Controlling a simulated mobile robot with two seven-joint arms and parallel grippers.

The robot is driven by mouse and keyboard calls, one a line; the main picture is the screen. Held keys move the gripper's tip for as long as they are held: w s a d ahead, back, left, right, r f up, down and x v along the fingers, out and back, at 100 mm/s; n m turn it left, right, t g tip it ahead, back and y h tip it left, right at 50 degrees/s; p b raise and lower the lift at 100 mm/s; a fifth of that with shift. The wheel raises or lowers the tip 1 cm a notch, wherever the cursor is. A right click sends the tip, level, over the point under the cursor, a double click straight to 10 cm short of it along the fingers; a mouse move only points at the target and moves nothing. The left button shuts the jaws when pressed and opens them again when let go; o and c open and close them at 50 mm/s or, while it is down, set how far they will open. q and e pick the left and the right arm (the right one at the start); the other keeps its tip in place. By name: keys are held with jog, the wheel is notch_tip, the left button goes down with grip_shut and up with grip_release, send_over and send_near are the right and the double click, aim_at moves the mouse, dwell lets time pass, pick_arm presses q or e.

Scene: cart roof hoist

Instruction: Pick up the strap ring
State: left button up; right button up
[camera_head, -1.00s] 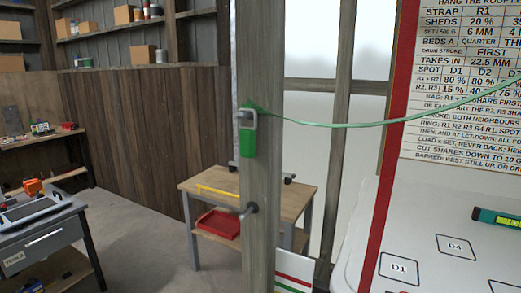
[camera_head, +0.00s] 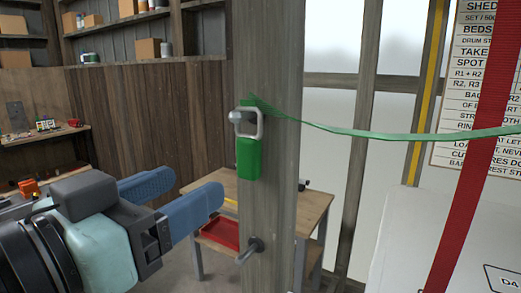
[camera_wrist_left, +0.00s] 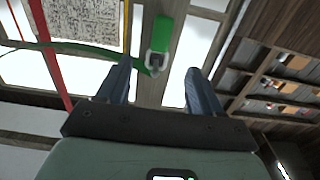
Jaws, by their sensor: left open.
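The strap ring (camera_head: 247,122) is a pale metal loop at the end of a green strap (camera_head: 385,135). It hangs on a peg on the wooden post (camera_head: 272,70), with a green tab (camera_head: 249,160) below it. My left gripper (camera_head: 192,193), with blue fingers, is open and empty, left of the post and lower than the ring in the head view. In the left wrist view the ring (camera_wrist_left: 157,62) shows ahead, between the two open fingers (camera_wrist_left: 158,82) in the picture and apart from them. My right gripper is not in view.
A metal peg (camera_head: 250,248) sticks out of the post below the ring. A wooden workbench (camera_head: 300,205) with a red tray (camera_head: 220,233) stands behind the post. A red upright band (camera_head: 475,160) and a printed board (camera_head: 475,70) are at the right.

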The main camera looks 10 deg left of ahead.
aim_at(244, 152)
pick_arm(q)
jog(key=p+x, duration=0.1)
jog(key=x, duration=0.6)
jog(key=shift+w, duration=0.15)
jog(key=x, duration=0.1)
jog(key=p+x, duration=0.1)
jog(key=x, duration=0.1)
jog(key=p+x, duration=0.1)
jog(key=shift+w+r, duration=0.25)
jog(key=shift+w, duration=0.05)
jog(key=shift+w+d, duration=0.1)
jog(key=shift+w, duration=0.25)
jog(key=shift+s, duration=0.1)
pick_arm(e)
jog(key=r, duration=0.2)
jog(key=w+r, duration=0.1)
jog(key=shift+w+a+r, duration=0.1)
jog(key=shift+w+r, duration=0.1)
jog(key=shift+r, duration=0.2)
pick_arm(q)
jog(key=shift+s, duration=0.1)
jog(key=c, duration=1.2)
jog(key=shift+o, duration=0.2)
